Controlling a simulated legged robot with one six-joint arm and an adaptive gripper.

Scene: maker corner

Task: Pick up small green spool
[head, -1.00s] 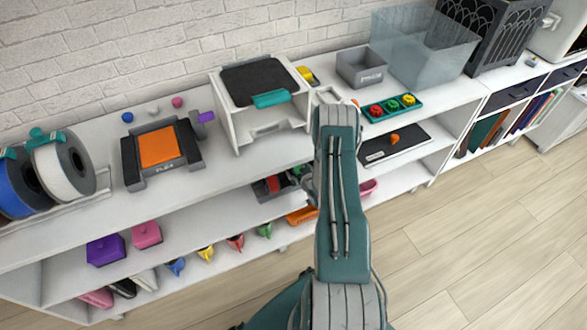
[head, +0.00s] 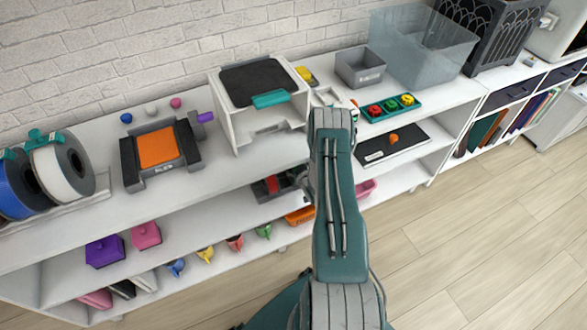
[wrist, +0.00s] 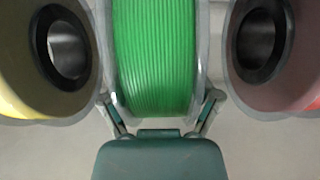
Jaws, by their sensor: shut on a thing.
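In the wrist view the green spool (wrist: 155,58) stands in the middle, wound with green filament between clear flanges. My gripper (wrist: 160,97) has one finger at each side of it and is shut on it. A yellow spool (wrist: 35,75) is close on the left and a red-brown one (wrist: 282,65) close on the right. In the head view my arm hides the gripper and the green spool.
In the head view a dark bin (head: 262,195) with a red item sits on the middle shelf. Above it are a white printer-like box (head: 235,115), a grey bin (head: 358,72) and a teal tray (head: 372,118) with small coloured pieces. The floor at right is clear.

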